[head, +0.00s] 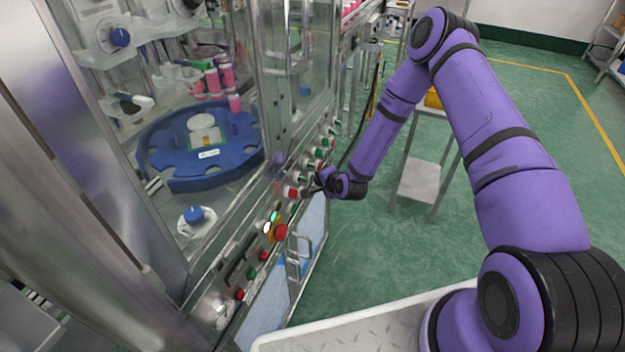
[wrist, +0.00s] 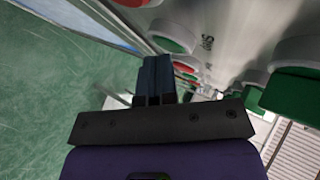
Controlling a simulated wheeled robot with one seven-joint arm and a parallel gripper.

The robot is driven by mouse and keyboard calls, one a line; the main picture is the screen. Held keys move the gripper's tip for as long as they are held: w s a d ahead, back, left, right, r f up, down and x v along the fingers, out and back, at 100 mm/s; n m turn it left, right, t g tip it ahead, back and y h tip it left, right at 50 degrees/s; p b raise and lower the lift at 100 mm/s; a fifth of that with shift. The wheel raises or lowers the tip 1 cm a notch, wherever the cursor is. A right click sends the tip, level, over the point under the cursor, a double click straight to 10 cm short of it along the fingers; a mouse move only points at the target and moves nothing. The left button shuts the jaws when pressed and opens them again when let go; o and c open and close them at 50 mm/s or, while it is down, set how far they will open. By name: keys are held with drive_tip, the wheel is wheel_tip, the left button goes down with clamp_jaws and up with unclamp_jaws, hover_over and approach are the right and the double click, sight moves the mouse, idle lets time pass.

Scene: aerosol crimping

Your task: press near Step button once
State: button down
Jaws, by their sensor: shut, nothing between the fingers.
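A sloped control panel with several red and green buttons runs along the front of the machine. My gripper (head: 312,186) is at this panel, beside a red button (head: 291,192) and a green button (head: 302,178). In the wrist view, the fingers of my gripper (wrist: 157,72) are shut together and empty. A green button (wrist: 168,44) lies just beyond the fingertips, and a large green button (wrist: 296,98) is close on the right. I cannot tell which button is the near Step button, as the labels are too small or cut off. Contact with a button cannot be told.
A red mushroom button (head: 281,232) and a lit white button (head: 267,227) sit nearer on the panel. A door handle (head: 299,255) sticks out below. Behind the glass is a blue rotary table (head: 165,160) with pink cans. Green floor to the right is mostly open, with a small stand (head: 420,180).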

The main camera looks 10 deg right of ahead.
idle(0.4)
drive_tip(key=shift+s+d, duration=0.5)
drive_tip(key=shift+d, duration=0.25)
drive_tip(key=shift+s+d, duration=0.75)
drive_tip(key=shift+d, duration=0.2)
drive_tip(key=shift+s+d, duration=0.7)
drive_tip(key=shift+d, duration=0.25)
drive_tip(key=shift+r, duration=0.15)
